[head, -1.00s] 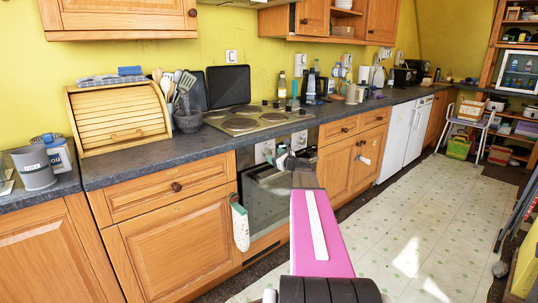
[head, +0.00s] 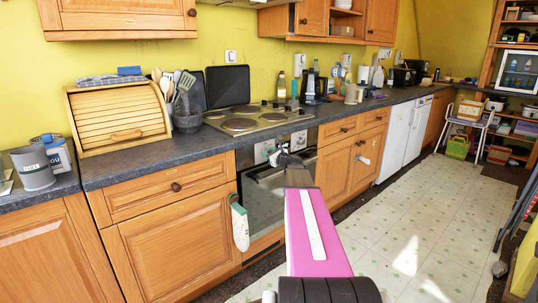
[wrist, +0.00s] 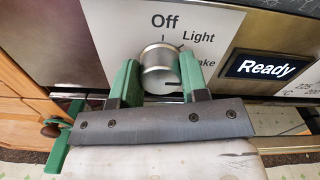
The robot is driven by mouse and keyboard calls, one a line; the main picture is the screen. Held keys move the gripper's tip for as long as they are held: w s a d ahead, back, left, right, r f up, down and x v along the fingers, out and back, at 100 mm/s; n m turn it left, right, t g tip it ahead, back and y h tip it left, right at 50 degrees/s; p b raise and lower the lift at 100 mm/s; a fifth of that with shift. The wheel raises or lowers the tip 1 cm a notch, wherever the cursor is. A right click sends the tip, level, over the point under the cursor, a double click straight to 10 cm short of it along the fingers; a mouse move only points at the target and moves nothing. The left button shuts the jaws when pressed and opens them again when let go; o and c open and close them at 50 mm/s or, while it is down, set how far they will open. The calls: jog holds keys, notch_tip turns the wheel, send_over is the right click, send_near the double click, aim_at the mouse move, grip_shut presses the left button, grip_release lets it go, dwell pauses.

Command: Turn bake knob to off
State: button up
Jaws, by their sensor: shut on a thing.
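The bake knob (wrist: 160,68) is a round silver metal knob on the pale oven control panel in the wrist view. "Off" is printed above it, "Light" at its upper right, and a partly hidden label ending in "ake" at its right. A dark mark shows low on the right of the knob's face; the exact setting is hard to tell. My gripper (wrist: 160,77) has green fingers on the left and right of the knob, shut on it. In the head view my gripper (head: 282,156) is at the oven front (head: 262,205), and the knob is not clear there.
A lit "Ready" display (wrist: 264,66) is right of the knob. A stovetop (head: 240,122) is above the oven. A cloth or mitt (head: 239,224) hangs at the oven's left side. Wooden cabinets (head: 175,240) flank the oven. The tiled floor (head: 400,215) on the right is clear.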

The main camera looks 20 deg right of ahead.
jog(key=shift+n, duration=0.3)
jog(key=n, duration=1.3)
jog(key=shift+a+f, duration=0.15)
jog(key=shift+s+f+n, duration=0.1)
jog(key=shift+n, duration=2)
jog(key=o, duration=0.9)
jog(key=shift+o, duration=0.2)
jog(key=shift+s, duration=0.1)
